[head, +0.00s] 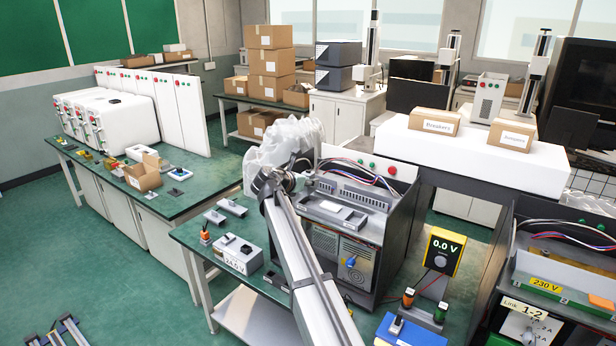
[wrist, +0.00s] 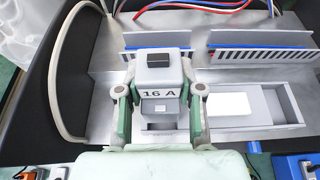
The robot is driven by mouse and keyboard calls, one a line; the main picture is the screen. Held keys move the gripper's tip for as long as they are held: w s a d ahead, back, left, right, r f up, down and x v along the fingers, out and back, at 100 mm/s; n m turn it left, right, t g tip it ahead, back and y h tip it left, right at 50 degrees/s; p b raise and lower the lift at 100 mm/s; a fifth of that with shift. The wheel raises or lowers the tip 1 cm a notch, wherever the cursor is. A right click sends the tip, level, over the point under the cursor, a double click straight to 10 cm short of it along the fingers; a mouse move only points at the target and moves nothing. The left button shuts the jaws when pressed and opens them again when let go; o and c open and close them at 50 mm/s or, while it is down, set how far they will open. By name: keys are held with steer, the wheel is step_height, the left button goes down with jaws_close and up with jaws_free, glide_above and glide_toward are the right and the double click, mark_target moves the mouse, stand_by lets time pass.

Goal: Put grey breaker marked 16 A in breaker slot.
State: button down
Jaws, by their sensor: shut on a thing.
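The grey breaker marked 16 A (wrist: 158,82) is upright in the wrist view, with a dark switch on top and its label facing me. My gripper (wrist: 160,115) is shut on it, one green-grey finger on each side. The breaker is over a grey holder with recesses (wrist: 246,131) inside an open dark cabinet. Part of a recess shows below the breaker; I cannot tell whether the breaker touches it or sits in it. To the right, the holder has a white block and an open recess. In the head view, the cabinet (head: 340,262) shows, but my arm hides the gripper and breaker.
Blue-edged finned strips (wrist: 262,55) and loose wires (wrist: 215,8) are behind the holder. A pale cable (wrist: 60,75) loops at the left. Translucent plastic wrapping (head: 283,142) stands beside the cabinet. A yellow meter reading 0.0 V (head: 443,252) is at its right.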

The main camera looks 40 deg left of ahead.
mark_target(308, 195)
steer(key=shift+f, duration=1.1)
steer(key=shift+p, duration=0.8)
stand_by(1.2)
steer(key=shift+f, duration=1.7)
steer(key=c, duration=0.7)
jaws_free()
steer(key=shift+o, duration=0.2)
steer(key=shift+s, duration=0.15)
steer(key=v, duration=1.1)
steer(key=shift+s+r, duration=0.25)
steer(key=shift+s, duration=0.05)
